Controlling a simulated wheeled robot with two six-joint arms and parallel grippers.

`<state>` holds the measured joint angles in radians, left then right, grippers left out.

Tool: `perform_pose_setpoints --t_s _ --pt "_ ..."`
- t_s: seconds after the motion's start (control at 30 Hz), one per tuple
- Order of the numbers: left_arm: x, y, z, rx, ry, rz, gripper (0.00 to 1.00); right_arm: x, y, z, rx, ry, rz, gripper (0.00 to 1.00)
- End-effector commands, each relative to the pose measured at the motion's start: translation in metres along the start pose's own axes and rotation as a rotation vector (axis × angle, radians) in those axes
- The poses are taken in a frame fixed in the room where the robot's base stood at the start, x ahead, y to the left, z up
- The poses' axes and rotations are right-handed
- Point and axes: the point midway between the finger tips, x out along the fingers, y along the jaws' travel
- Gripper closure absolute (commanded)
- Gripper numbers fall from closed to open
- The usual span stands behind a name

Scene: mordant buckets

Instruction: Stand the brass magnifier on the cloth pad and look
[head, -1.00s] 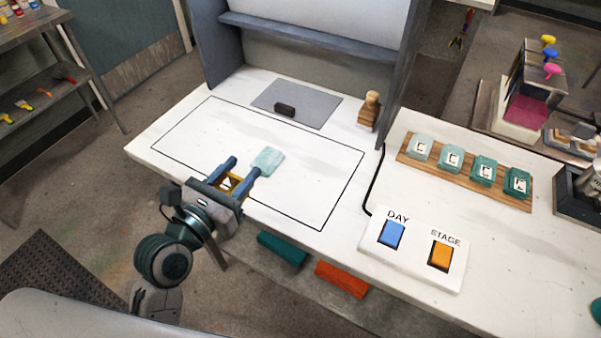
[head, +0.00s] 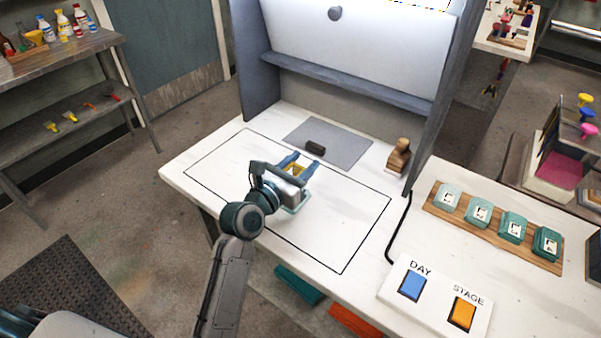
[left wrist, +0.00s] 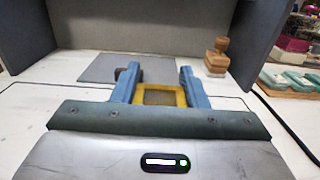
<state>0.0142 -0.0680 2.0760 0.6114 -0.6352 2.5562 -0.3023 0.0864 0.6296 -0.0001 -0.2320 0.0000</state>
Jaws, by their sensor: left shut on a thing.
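My left gripper (head: 301,164) is shut on the brass magnifier (head: 295,169), a small yellow square frame. In the left wrist view the magnifier (left wrist: 162,97) sits between the two blue fingers. The gripper is over the middle of the outlined worktop, pointing toward the back. A pale teal square, which looks like the cloth pad (head: 296,208), lies on the table below and behind the gripper, mostly hidden by it. I cannot tell how high the magnifier is above the table. My right gripper is not in view.
A grey mat (head: 348,150) with a dark block (head: 315,148) lies ahead of the gripper. A wooden stamp (head: 398,158) stands right of it, near the booth wall. A board (head: 478,232) of teal samples and a DAY/STAGE switch box (head: 440,300) are at right. The outlined area's right side is clear.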

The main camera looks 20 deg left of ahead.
Motion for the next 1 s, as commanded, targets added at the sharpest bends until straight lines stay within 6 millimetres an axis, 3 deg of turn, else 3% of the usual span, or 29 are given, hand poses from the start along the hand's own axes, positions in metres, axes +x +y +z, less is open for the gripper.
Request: perform_pose_setpoints --t_s 0.2,0.57,0.6,0.7,1.0 --pt "-0.001 0.000 -0.030 -0.001 0.003 0.001 0.84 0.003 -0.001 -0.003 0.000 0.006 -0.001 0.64" --pt "-0.001 0.000 -0.034 0.000 0.002 0.001 0.84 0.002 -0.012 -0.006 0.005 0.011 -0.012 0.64" --pt "-0.001 0.000 -0.034 0.000 0.001 0.001 0.54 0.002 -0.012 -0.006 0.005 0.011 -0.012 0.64" --pt "-0.001 0.000 -0.033 0.000 0.001 0.001 0.39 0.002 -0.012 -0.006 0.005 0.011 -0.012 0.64" --pt "-0.001 0.000 -0.031 0.001 0.000 0.001 0.39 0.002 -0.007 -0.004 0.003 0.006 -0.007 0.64"
